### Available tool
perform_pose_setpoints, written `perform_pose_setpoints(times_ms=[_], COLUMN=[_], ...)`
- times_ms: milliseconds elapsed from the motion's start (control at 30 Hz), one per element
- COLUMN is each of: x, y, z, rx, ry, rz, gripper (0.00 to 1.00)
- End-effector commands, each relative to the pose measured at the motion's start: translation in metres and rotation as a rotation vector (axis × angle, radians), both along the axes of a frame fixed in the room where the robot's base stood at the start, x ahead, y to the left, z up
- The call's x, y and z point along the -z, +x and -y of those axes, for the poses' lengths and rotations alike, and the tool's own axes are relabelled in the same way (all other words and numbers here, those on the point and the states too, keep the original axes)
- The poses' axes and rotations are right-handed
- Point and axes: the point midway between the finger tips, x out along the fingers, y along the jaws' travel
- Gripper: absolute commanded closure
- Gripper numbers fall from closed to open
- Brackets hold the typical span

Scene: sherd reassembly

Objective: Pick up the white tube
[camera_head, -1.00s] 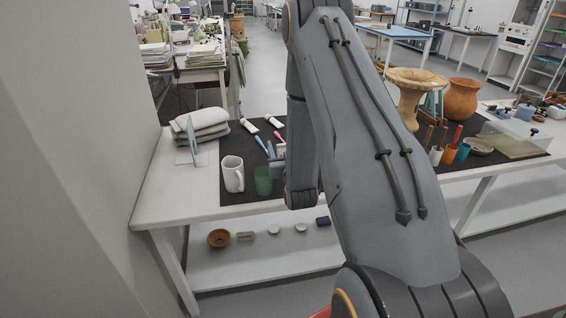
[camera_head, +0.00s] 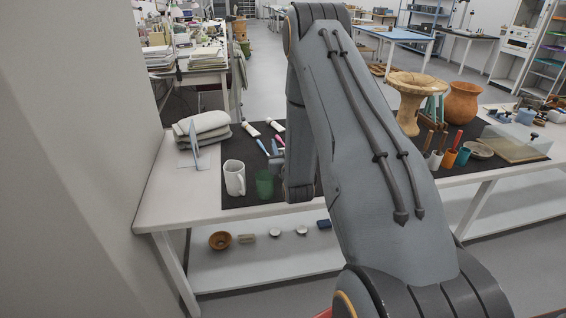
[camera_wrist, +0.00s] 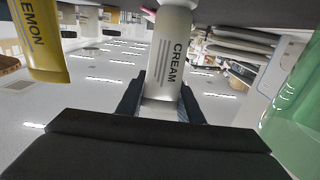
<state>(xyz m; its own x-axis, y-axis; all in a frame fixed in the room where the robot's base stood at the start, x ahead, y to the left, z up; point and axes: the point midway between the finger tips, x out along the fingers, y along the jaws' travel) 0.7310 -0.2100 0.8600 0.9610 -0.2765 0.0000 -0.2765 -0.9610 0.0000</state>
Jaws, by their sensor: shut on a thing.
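A white tube marked "CREAM" (camera_wrist: 172,45) stands between the two fingers of my gripper (camera_wrist: 160,100) in the wrist view. The fingers are shut on its near end, one on each side. A yellow tube marked "LEMON" (camera_wrist: 40,40) is to the left of it, apart from the fingers. In the head view my gripper (camera_head: 277,166) is small and partly hidden by my arm, above the dark mat behind the green cup. I cannot clearly make out the held tube there.
A white mug (camera_head: 234,178) and a green cup (camera_head: 264,184) stand near the front of the dark mat (camera_head: 240,200). Folded grey cloths (camera_head: 203,128) lie at the left. Two white-bodied tubes lie behind. The green cup also shows in the wrist view (camera_wrist: 295,100), at right.

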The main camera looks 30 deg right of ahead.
Motion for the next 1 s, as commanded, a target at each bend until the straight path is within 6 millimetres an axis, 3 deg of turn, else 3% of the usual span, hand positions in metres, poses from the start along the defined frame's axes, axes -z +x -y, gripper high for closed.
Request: perform_pose_setpoints(times_ms=[267, 700, 1000], x=[-0.01, -0.075, -0.099], y=[0.001, 0.001, 0.0], z=[0.0, 0.0, 0.0], rx=[0.0, 0.0, 0.0], ry=[-0.001, -0.001, 0.0], rz=[0.002, 0.004, 0.001], gripper=[0.88, 0.88, 0.88])
